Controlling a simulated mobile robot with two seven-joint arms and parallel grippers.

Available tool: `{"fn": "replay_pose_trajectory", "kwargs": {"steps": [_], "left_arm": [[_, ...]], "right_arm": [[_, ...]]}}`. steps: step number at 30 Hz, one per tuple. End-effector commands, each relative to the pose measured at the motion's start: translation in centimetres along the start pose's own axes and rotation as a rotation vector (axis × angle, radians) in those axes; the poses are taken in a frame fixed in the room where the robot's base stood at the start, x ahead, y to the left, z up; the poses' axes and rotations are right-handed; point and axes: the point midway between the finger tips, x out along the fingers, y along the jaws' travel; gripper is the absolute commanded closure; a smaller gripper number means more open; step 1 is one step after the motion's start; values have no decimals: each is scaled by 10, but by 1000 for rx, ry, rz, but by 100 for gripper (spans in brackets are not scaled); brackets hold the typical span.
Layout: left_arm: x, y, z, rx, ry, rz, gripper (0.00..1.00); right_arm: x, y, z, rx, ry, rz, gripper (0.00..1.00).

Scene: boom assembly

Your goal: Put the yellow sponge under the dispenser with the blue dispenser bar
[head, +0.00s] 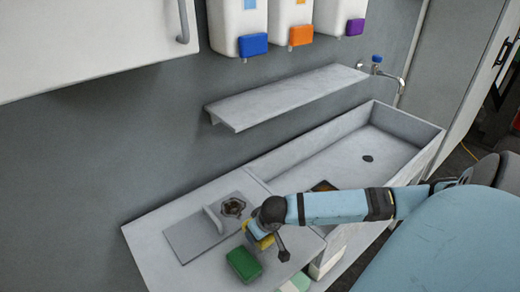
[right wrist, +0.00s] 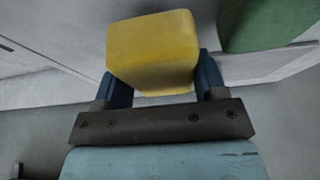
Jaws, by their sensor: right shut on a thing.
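The yellow sponge (right wrist: 152,50) is between the two fingers of my right gripper (right wrist: 155,85), which is shut on it. In the head view the yellow sponge (head: 262,242) shows only in part, mostly hidden by my right gripper (head: 266,236) and wrist, above the counter beside a green sponge. The dispenser with the blue bar (head: 253,44) is the leftmost of several white dispensers on the wall, above the shelf. My left gripper is not in view.
A green sponge (head: 243,264) lies on the counter. A bare grey shelf (head: 285,97) runs under the dispensers with orange (head: 301,35) and purple (head: 355,27) bars. A sink basin (head: 350,150) with a tap (head: 385,73) is at right; a cabinet (head: 95,45) hangs upper left.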

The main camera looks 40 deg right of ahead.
Motion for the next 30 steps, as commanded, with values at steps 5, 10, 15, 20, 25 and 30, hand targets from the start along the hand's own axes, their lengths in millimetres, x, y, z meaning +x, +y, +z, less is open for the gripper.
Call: {"fn": "replay_pose_trajectory", "kwargs": {"steps": [5,10,15,20,25,30], "left_arm": [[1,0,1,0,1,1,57],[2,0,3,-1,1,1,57],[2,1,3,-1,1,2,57],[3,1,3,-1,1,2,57],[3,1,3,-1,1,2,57],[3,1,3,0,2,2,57]], "right_arm": [[-43,0,-19,-2,6,-1,61],[-90,0,-38,-3,6,0,61],[-128,0,-54,-1,5,0,61],[-151,0,-64,0,4,0,61],[-162,0,-68,0,1,1,61],[-164,0,-68,0,1,0,61]]}}
